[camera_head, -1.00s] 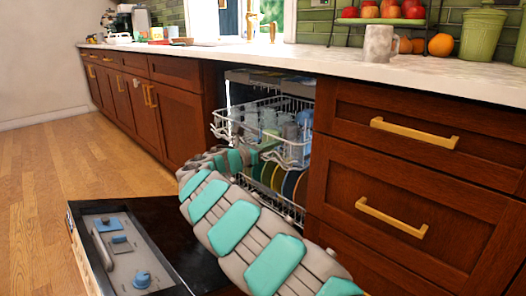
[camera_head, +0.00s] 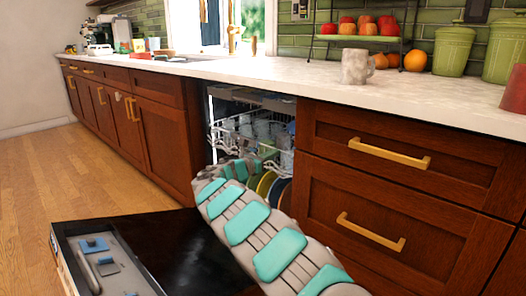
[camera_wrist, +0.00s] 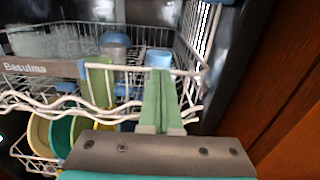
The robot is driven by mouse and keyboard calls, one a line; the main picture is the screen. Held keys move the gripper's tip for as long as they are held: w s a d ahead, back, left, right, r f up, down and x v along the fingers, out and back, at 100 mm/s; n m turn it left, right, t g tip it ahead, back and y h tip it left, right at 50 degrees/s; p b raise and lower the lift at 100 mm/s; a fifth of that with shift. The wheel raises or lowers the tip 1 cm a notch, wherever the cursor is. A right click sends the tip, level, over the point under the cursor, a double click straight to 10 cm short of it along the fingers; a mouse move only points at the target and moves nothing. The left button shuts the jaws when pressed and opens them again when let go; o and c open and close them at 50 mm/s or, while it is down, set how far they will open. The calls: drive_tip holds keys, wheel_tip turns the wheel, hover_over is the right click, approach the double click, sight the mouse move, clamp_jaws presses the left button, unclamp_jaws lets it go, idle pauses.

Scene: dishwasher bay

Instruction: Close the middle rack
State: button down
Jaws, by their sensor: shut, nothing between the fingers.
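The middle rack (camera_head: 232,133), a white wire basket holding glasses and cups, sits mostly inside the open dishwasher, its front partly hidden by my arm. In the wrist view its front rail (camera_wrist: 40,68) carries a "Basulma" label and crosses the picture. My gripper (camera_wrist: 163,82) has its green fingers pressed together, with nothing between them. The fingers overlap the right part of the rack's front in the wrist view; I cannot tell whether they touch it. In the head view my arm hides most of the gripper.
The dishwasher door (camera_head: 150,250) lies open below. The lower rack holds several coloured plates (camera_head: 266,184). A wooden drawer front (camera_head: 370,155) stands close on the right. The counter above holds a mug (camera_head: 356,67). Open floor (camera_head: 95,180) lies to the left.

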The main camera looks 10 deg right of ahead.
drive_tip(key=shift+p+x, duration=0.35)
drive_tip(key=shift+x, duration=0.85)
drive_tip(key=shift+w, duration=0.1)
drive_tip(key=shift+d, duration=0.1)
